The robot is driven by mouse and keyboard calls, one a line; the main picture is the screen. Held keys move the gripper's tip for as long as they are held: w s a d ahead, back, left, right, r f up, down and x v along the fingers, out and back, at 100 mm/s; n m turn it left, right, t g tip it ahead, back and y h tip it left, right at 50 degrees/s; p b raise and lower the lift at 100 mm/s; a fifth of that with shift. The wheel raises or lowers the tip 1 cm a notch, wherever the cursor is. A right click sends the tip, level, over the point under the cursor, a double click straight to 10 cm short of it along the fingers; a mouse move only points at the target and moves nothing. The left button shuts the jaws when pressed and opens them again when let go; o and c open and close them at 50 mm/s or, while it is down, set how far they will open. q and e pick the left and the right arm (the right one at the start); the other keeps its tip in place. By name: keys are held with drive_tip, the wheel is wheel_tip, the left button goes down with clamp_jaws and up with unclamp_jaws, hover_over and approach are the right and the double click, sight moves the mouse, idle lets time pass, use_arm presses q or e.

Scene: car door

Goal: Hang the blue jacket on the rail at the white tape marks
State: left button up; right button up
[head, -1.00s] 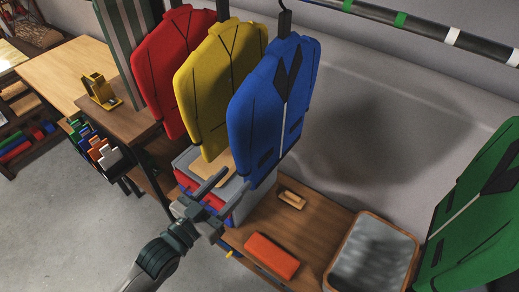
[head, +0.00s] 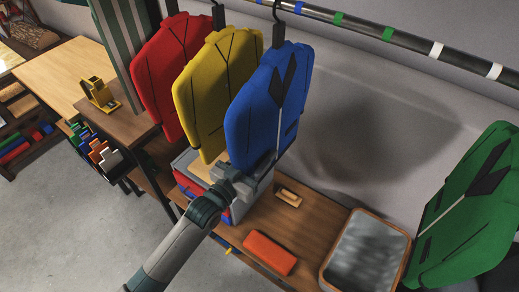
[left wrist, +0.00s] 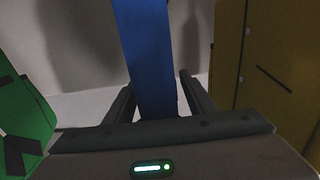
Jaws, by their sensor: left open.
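The blue jacket (head: 268,108) hangs upright in the head view, its dark hook (head: 275,12) rising to the top edge by the rail (head: 350,29). Two white tape marks (head: 436,49) (head: 495,71) are on the rail at the right. My left gripper (head: 252,176) is at the jacket's lower part; the jacket partly hides its fingers. In the left wrist view, the blue jacket (left wrist: 145,50) shows edge-on between the open fingers (left wrist: 158,95). Contact cannot be told. My right gripper is not in view.
A yellow jacket (head: 205,95) and a red jacket (head: 165,75) hang close at left. A green jacket (head: 470,200) hangs at right. Below are a wooden bench (head: 310,225), an orange-red block (head: 270,253) and a grey bin (head: 370,255). The rail has blue and green tapes too.

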use_arm(q)
drive_tip(key=shift+w+d, duration=0.1)
clamp_jaws()
drive_tip(key=shift+r+p, duration=0.35)
drive_tip(key=shift+p, duration=0.1)
drive_tip(key=shift+r, duration=0.15)
drive_tip(key=shift+f, duration=0.45)
idle(0.5)
drive_tip(key=shift+c, duration=0.4)
unclamp_jaws()
drive_tip(key=shift+o, duration=0.4)
